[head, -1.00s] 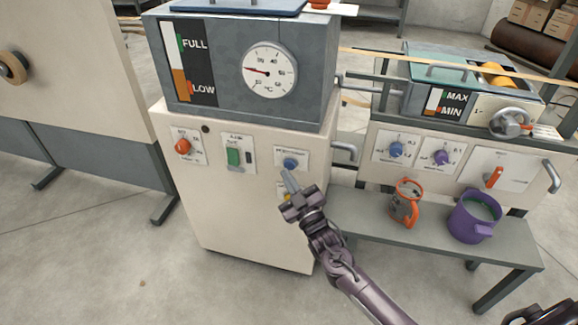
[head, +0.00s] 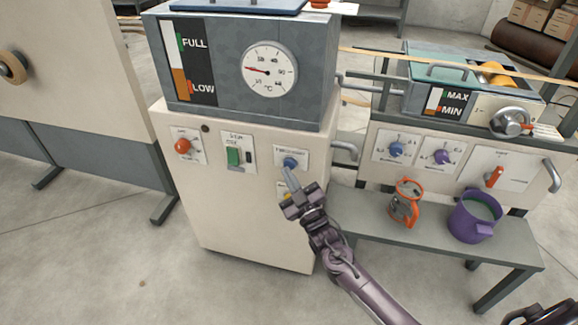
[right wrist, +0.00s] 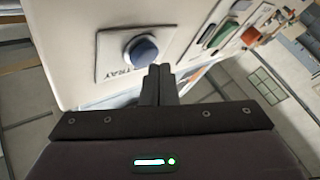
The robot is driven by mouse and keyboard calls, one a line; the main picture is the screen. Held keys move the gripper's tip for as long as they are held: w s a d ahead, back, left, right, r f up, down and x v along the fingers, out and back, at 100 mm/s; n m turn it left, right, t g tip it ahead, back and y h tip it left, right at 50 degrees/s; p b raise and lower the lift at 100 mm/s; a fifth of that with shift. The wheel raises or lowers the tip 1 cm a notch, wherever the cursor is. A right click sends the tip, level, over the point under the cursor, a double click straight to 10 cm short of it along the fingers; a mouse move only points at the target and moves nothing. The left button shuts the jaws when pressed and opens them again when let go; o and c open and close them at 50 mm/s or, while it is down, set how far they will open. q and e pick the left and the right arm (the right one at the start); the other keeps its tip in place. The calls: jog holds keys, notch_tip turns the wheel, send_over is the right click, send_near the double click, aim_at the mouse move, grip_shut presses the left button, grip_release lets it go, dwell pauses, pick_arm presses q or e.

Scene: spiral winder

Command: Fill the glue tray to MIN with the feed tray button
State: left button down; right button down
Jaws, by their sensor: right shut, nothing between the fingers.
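The blue feed tray button (head: 290,162) sits on a white plate at the right of the cream cabinet's front.
A grey tank (head: 225,65) with a FULL/LOW gauge and a dial stands on the cabinet. An orange knob (head: 183,146) and a green switch (head: 234,156) are left of the button. An orange jug (head: 405,202) and a purple pot (head: 474,217) stand on the bench at right.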

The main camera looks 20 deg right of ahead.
jog(key=shift+w+d, duration=0.35)
jog(key=shift+w, duration=0.1)
dwell(2.9)
jog(key=shift+s+a, duration=0.1)
jog(key=shift+s+a+p, duration=0.35)
jog(key=shift+s+a, duration=0.05)
jog(key=shift+s, duration=0.2)
jog(key=s+a+p, duration=0.1)
jog(key=s, duration=0.1)
jog(key=s+a+p, duration=0.1)
jog(key=s+a, duration=0.1)
jog(key=shift+s, duration=0.1)
dwell(0.4)
jog(key=shift+d, duration=0.1)
